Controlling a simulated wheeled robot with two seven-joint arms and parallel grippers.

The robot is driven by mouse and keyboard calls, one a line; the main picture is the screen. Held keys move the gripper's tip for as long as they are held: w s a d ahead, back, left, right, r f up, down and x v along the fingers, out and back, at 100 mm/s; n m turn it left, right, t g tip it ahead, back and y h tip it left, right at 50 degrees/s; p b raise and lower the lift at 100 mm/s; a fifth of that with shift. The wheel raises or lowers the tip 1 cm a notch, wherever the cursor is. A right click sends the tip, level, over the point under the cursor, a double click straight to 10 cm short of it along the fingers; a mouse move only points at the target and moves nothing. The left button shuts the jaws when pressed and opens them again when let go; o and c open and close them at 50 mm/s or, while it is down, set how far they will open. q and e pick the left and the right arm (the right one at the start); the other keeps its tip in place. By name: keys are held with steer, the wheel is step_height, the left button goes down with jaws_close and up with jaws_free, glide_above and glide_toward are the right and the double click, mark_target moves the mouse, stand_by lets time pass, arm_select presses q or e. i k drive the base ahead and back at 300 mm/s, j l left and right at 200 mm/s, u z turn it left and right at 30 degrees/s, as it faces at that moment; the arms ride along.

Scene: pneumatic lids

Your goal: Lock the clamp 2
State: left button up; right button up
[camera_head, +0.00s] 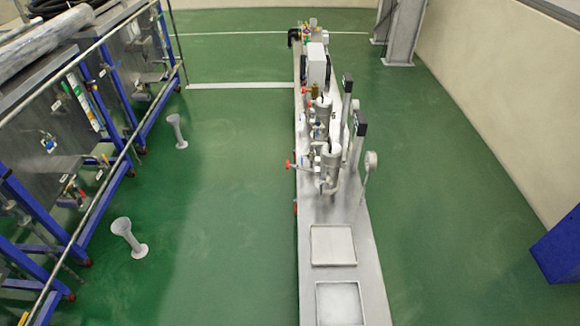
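A long narrow grey bench (346,222) runs away from me in the middle of the head view. On it stand metal cylinders with fittings, one nearer (330,165) and one behind it (321,112). A red handle (289,164) sticks out to the left of the nearer cylinder. Upright posts with dark heads (361,122) stand on the right side of the bench. The clamps are too small to make out, and I cannot tell which is clamp 2 or its state. Neither gripper is in view.
Two shallow square trays (333,231) (340,290) are at the bench's near end. Blue-framed equipment with a rail (92,215) lines the left. Two pale pedestals (138,249) (181,144) stand on the green floor. The floor right of the bench (440,200) is mostly clear.

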mark_target(296, 166)
steer(key=i+j+u, duration=0.1)
steer(key=j, duration=0.25)
steer(key=i+j+u, duration=0.1)
steer(key=j, duration=0.25)
steer(key=i+j, duration=0.15)
steer(key=j, duration=0.2)
steer(key=i+j+u, duration=0.25)
steer(key=i, duration=0.15)
